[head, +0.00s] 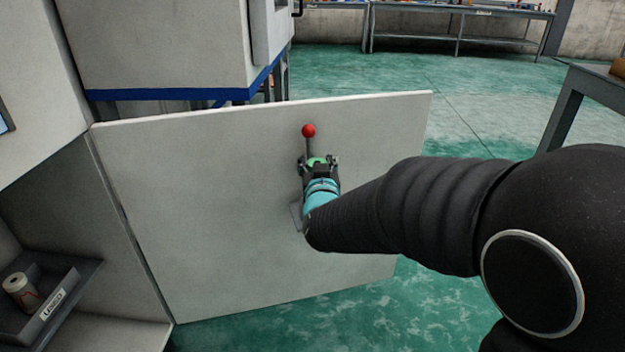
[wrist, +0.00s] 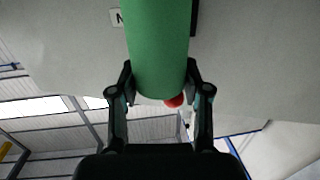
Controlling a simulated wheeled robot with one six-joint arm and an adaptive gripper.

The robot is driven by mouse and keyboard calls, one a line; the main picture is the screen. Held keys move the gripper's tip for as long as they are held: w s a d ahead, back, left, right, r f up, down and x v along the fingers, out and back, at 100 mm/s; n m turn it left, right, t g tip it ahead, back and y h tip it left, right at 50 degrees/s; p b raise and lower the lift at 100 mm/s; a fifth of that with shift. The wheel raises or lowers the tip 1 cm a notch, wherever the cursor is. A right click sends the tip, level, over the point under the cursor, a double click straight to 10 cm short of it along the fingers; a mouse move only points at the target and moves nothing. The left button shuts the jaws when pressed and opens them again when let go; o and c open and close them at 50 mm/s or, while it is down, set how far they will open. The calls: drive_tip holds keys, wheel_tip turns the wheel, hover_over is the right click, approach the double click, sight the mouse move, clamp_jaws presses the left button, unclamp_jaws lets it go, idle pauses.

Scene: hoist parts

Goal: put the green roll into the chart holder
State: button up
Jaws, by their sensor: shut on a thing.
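My gripper (head: 319,161) is shut on the green roll (wrist: 158,45), in front of a pale open panel. In the wrist view the roll lies between both fingers and runs up out of the picture. In the head view only a small green end of the roll (head: 316,161) shows between the fingers. A small grey edge (head: 297,213) on the panel shows beside my wrist; my arm hides the rest, and I cannot tell whether it is the chart holder. No chart holder is clearly visible.
The pale panel (head: 200,210) swings out from a cabinet. A red ball knob (head: 308,131) on a dark stem stands just beyond my gripper. A grey tray (head: 62,292) with a can (head: 20,290) sits at lower left.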

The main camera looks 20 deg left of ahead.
drive_tip(key=shift+a+f, duration=0.35)
drive_tip(key=shift+a, duration=0.2)
drive_tip(key=shift+f, duration=2)
drive_tip(key=shift+f+b, duration=0.6)
drive_tip(key=shift+b, duration=0.35)
drive_tip(key=o, duration=1.2)
drive_tip(key=shift+r, duration=0.15)
drive_tip(key=shift+r+p, duration=0.65)
drive_tip(key=shift+p, duration=0.4)
drive_tip(key=b+v, duration=0.1)
drive_tip(key=v, duration=1.1)
drive_tip(key=shift+f, duration=0.2)
